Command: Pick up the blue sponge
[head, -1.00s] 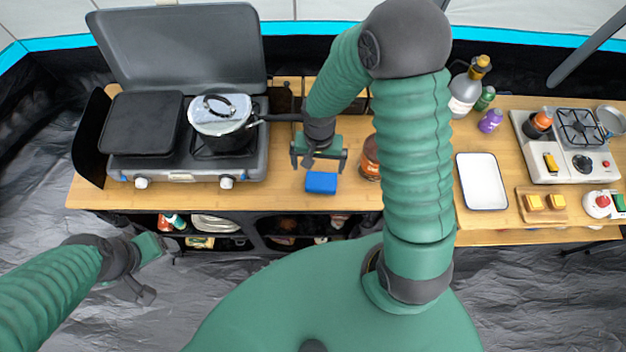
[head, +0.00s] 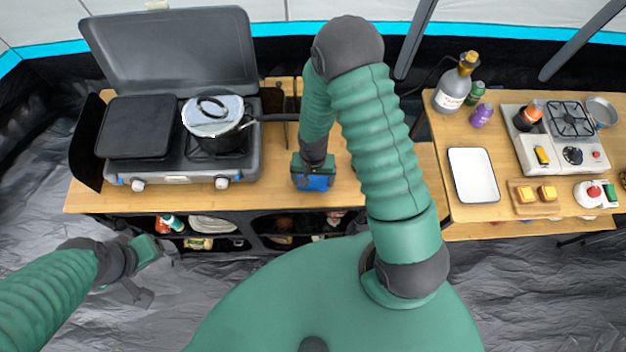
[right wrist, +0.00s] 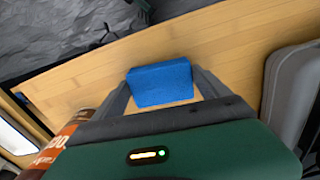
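The blue sponge (head: 317,183) lies on the wooden counter near its front edge, right of the camp stove. My right gripper (head: 313,174) is directly over it, pointing down, and hides part of it in the head view. In the right wrist view the sponge (right wrist: 160,84) sits between the two fingertips of my right gripper (right wrist: 160,78). The fingers are spread about as wide as the sponge, one on each side; firm contact is not clear. My left gripper (head: 146,272) hangs open and empty in front of the counter at lower left.
The camp stove (head: 180,177) with a lidded pot (head: 214,118) stands to the left. A labelled jar (right wrist: 66,140) is close beside my right gripper. A second table holds a white tray (head: 472,175), a bottle (head: 455,88) and a small burner (head: 560,150).

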